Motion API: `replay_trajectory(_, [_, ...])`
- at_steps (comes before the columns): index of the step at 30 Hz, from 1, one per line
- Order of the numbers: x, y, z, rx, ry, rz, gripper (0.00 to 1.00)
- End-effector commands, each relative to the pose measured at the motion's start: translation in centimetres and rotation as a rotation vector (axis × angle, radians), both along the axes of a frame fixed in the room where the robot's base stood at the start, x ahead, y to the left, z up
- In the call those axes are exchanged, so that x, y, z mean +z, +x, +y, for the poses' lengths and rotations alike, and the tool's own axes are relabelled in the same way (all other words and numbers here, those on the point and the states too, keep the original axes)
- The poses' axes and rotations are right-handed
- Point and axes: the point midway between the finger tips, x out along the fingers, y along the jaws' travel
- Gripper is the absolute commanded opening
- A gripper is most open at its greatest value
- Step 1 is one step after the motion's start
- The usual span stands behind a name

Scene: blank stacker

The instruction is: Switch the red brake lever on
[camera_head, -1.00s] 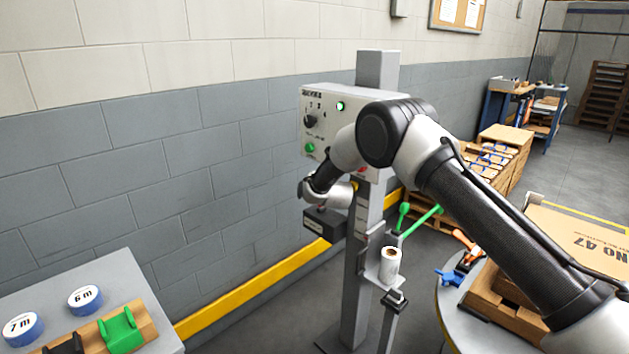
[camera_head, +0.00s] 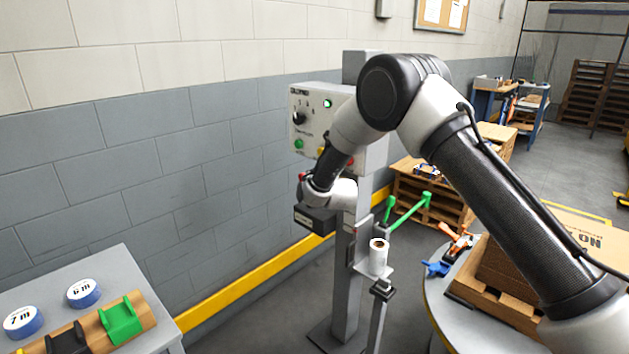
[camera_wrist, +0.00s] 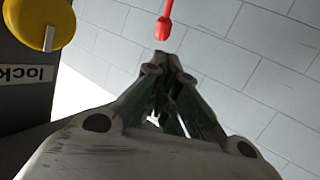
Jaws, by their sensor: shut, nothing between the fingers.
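The red brake lever (camera_wrist: 163,27) shows at the top middle of the wrist view, a thin red rod with a thicker rounded end. My gripper (camera_wrist: 166,62) is shut and empty, its fingertips just below the lever's end in that picture. A small gap shows between them, and I see no contact. In the head view my wrist is beside the control post, and the fingers are mostly hidden. A small red spot (camera_head: 302,177) shows beside my wrist there; I cannot tell if it is the lever. The lever's base is out of view.
A yellow round knob (camera_wrist: 38,22) and a dark box labelled "lock" (camera_wrist: 25,85) are at the wrist view's left. In the head view, a control panel (camera_head: 310,118) with a green light is on the post. A roll on a bracket (camera_head: 378,258) and green handles (camera_head: 408,208) are close by.

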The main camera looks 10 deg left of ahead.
Motion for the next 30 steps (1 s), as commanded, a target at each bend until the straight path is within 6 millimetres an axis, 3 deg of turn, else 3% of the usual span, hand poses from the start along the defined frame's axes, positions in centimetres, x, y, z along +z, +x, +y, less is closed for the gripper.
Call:
replay_trajectory(6, [0.7,-1.9,-0.9,0.0,0.0,0.001,0.0])
replay_trajectory(20, [0.3,-2.2,-0.9,-0.001,0.006,0.024,0.0])
replay_trajectory(23, [-1.6,-3.0,-0.7,0.012,-0.008,0.112,0.0])
replay_trajectory(25, [-4.3,-4.5,-1.0,0.029,-0.042,0.22,0.0])
replay_trajectory(28, [-8.4,-7.6,-2.0,0.049,-0.103,0.381,0.0])
replay_trajectory(30, [-10.1,-10.3,-3.1,0.064,-0.149,0.502,0.0])
